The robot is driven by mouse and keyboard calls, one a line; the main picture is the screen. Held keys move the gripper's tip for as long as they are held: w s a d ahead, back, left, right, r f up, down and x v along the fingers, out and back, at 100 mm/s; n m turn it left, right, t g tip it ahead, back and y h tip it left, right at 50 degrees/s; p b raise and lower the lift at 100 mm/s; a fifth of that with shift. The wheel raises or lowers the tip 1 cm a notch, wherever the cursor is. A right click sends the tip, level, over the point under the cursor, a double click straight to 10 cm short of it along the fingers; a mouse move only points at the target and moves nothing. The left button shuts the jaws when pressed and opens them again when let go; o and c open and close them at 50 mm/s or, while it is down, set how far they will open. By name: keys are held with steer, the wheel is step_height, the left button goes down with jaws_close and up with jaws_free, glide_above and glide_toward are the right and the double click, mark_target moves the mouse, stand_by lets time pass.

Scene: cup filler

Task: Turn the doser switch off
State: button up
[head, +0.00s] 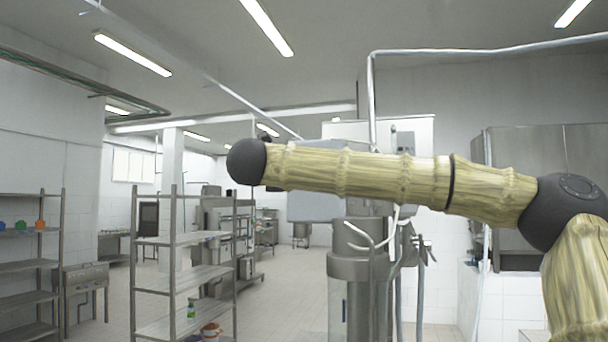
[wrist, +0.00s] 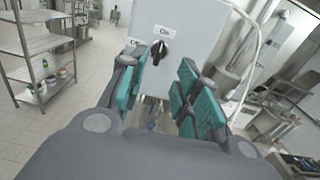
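The doser switch is a black rotary knob (wrist: 159,52) on the front of a light grey box (wrist: 190,22) in the wrist view. A label reading "On" (wrist: 163,31) is just above it, and a smaller label (wrist: 134,42), too small to read, is at its left. The knob looks turned roughly toward the "On" label. My gripper (wrist: 158,75) is open and empty, its teal-padded fingers spread on either side below the knob. I cannot tell whether the left finger touches the box. In the head view my arm crosses in front of the machine, and the knob is not visible.
A metal cylinder (head: 350,265) with pipes and hoses stands below my arm in the head view. Steel cabinets (head: 535,150) are at the right. Tiled floor is open between racks.

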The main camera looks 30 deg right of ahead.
steer(key=p+x, duration=0.6)
steer(key=x, duration=0.5)
steer(key=shift+s, duration=0.1)
jaws_close()
